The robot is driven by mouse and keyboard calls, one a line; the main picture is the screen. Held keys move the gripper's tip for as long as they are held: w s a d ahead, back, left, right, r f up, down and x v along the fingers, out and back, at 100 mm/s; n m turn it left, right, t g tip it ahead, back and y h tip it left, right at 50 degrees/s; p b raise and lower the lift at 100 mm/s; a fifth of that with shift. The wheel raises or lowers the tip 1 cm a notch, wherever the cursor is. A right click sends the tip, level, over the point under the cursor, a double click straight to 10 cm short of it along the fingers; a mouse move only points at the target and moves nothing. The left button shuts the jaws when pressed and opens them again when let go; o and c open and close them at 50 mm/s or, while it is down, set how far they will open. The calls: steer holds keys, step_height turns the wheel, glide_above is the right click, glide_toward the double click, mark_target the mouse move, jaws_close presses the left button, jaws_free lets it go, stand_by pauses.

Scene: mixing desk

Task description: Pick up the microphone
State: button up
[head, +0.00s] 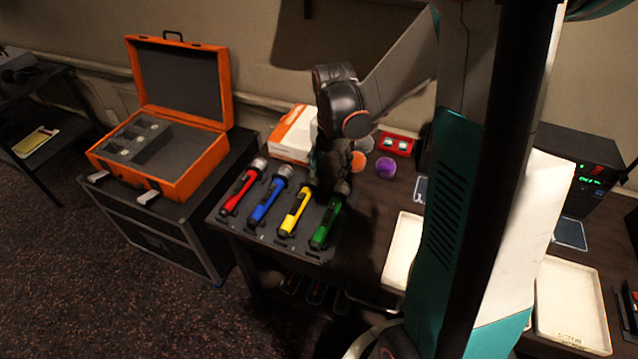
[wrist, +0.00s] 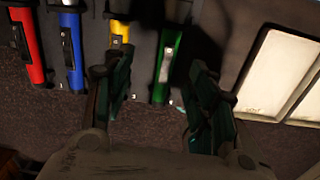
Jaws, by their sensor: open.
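Several microphones lie side by side on a dark foam tray (head: 258,237) at the desk's left end: red (head: 240,193), blue (head: 266,201), yellow (head: 295,213) and green (head: 326,224). My gripper (head: 330,188) hangs over the far end of the tray and hides the heads of the yellow and green ones. In the wrist view my gripper (wrist: 158,75) is open and empty. The green handle (wrist: 165,50) shows between its fingers, apart from both. The left finger partly covers the yellow handle (wrist: 120,32). How high the fingers are above the tray is unclear.
An orange case (head: 190,185) stands open on a black flight case to the left. A white-and-orange box (head: 293,134), a purple ball (head: 385,167) and a red item (head: 396,144) lie behind my gripper. A pale tray (head: 402,250) lies to the right.

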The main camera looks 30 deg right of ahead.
mark_target(334, 203)
steer(key=shift+n, duration=0.4)
steer(key=f+b, duration=0.1)
steer(key=f, duration=0.2)
steer(key=f+b, duration=0.1)
steer(key=f, duration=0.2)
steer(key=f+b, duration=0.1)
steer(key=f, duration=0.2)
steer(key=shift+s+d+f, duration=0.1)
steer(key=shift+s+d, duration=0.15)
steer(key=shift+d, duration=0.15)
steer(key=f, duration=0.1)
steer(key=f+b, duration=0.1)
steer(key=f, duration=0.1)
steer(key=f+b, duration=0.1)
steer(key=f, duration=0.1)
steer(key=shift+s+d+f, duration=0.15)
steer(key=shift+s, duration=0.1)
jaws_close()
